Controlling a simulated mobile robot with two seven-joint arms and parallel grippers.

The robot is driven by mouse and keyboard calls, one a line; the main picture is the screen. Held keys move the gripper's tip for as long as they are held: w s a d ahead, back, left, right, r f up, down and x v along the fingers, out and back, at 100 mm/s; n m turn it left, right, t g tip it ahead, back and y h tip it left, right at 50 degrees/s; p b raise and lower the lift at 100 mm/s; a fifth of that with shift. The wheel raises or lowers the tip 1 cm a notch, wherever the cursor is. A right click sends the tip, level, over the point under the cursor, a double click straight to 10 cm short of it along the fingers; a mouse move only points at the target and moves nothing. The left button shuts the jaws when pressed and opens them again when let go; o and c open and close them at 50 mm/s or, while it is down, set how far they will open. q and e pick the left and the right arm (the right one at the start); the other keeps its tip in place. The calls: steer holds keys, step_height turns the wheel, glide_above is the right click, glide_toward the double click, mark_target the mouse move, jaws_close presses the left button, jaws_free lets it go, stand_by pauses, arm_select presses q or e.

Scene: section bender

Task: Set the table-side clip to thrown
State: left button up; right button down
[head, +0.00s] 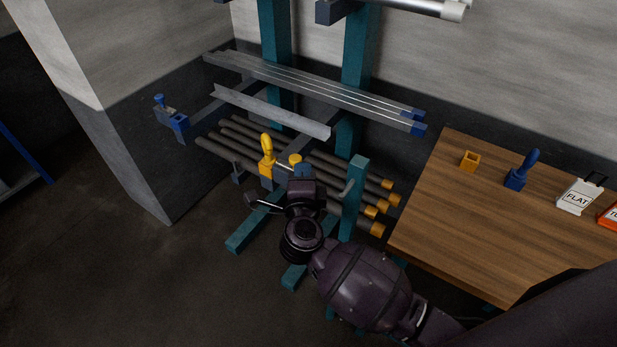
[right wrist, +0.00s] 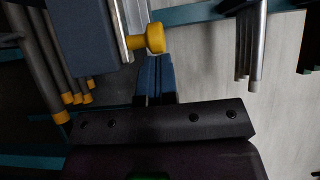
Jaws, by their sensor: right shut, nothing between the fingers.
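On the teal rack, a yellow upright handle on a yellow block (head: 266,166) stands at the end of one arm. Just right of it, a yellow round knob (head: 295,159) sits by a blue block (head: 303,170), apparently the table-side clip. In the right wrist view the yellow knob (right wrist: 152,39) is just beyond my fingertips, beside a large blue-grey block (right wrist: 80,38); whether they touch is unclear. My right gripper (head: 302,181) is shut and empty there, hiding part of the clip; its fingers also show in the wrist view (right wrist: 154,62). A blue clip (head: 174,118) is farther left.
Metal profiles (head: 310,85) and dark bars with orange ends (head: 375,229) lie on the rack around my gripper. A wooden table (head: 450,220) at right holds a yellow block, a blue handled piece (head: 517,177) and a FLAT sign (head: 578,197). The floor at left is clear.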

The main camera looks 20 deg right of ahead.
arm_select(q)
steer(key=shift+w+r, duration=0.1)
steer(key=shift+r, duration=0.05)
arm_select(e)
steer(key=shift+w+a, duration=0.1)
steer(key=shift+w, duration=0.05)
arm_select(q)
steer(key=shift+s, duration=0.45)
arm_select(e)
steer(key=shift+w+a+r, duration=0.1)
steer(key=shift+w+a, duration=0.5)
steer(key=shift+w, duration=0.15)
arm_select(q)
steer(key=shift+w+p, duration=0.1)
steer(key=shift+p, duration=0.25)
arm_select(e)
steer(key=shift+s, duration=0.1)
